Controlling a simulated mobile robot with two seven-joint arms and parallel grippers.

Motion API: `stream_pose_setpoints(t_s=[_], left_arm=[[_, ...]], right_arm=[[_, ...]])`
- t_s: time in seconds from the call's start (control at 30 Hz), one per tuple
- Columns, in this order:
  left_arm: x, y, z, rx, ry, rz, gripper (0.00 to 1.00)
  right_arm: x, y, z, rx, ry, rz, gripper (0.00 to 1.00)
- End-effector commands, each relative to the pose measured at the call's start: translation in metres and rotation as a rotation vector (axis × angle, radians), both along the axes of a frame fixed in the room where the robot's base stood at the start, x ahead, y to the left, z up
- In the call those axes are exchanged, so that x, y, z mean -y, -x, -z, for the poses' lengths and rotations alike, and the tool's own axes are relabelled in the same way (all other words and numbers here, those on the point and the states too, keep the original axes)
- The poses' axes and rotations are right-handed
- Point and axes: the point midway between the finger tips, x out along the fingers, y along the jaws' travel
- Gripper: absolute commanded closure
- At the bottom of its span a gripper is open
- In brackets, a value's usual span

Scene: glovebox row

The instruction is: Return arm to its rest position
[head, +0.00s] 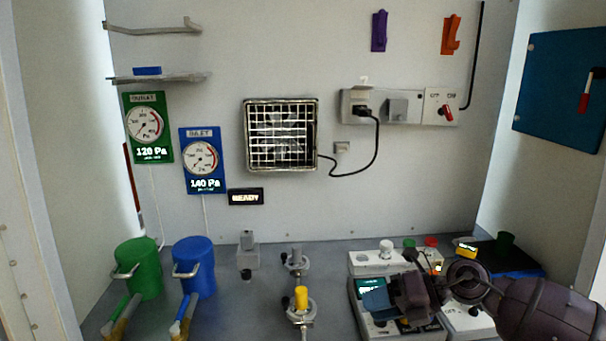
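My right arm (540,308) comes in from the lower right and reaches over the white instruments on the bench. Its dark gripper (402,300) is low over the front of the left instrument (365,264). A dark blue piece (377,303) shows at the gripper's left end, and I cannot tell whether it is part of the gripper or a separate thing. The fingers are too dark and overlapped to show a gap or a grip. I cannot tell whether the gripper touches the instrument. My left gripper is not in view.
A green canister (138,268) and a blue canister (194,266) stand at the left. A valve with a yellow top (301,299) stands mid-bench. A cable (375,150) hangs on the back wall. Space above the bench is clear.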

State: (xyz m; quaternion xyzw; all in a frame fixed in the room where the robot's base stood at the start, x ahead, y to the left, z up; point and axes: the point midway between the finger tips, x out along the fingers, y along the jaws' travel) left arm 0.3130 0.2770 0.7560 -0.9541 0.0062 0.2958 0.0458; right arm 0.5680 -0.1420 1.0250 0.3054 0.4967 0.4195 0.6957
Motion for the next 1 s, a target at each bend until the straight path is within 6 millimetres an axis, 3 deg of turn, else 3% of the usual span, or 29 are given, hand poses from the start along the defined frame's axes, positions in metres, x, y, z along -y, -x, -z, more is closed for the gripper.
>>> stream_pose_setpoints(t_s=[0.03, 0.17, 0.37, 0.53, 0.67, 0.87, 1.0], left_arm=[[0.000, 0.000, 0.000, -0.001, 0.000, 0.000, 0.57], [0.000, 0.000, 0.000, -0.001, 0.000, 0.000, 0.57], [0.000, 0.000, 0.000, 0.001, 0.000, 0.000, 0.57], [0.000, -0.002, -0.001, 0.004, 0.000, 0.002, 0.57], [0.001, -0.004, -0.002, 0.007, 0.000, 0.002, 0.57], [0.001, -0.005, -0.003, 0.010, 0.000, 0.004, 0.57], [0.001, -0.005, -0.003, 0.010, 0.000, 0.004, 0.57]], right_arm=[[-0.013, 0.008, -0.002, -0.013, -0.104, 0.038, 0.62], [-0.032, 0.017, -0.015, -0.049, -0.364, 0.182, 0.62], [-0.027, 0.023, -0.030, -0.148, -0.712, 0.473, 0.62], [0.001, 0.027, -0.026, -0.269, -0.946, 0.778, 0.62], [0.032, 0.037, -0.009, -0.384, -1.078, 1.036, 0.62], [0.082, 0.069, 0.036, -0.597, -1.196, 1.459, 0.62], [0.111, 0.109, 0.075, -0.772, -1.208, 1.758, 0.62]])
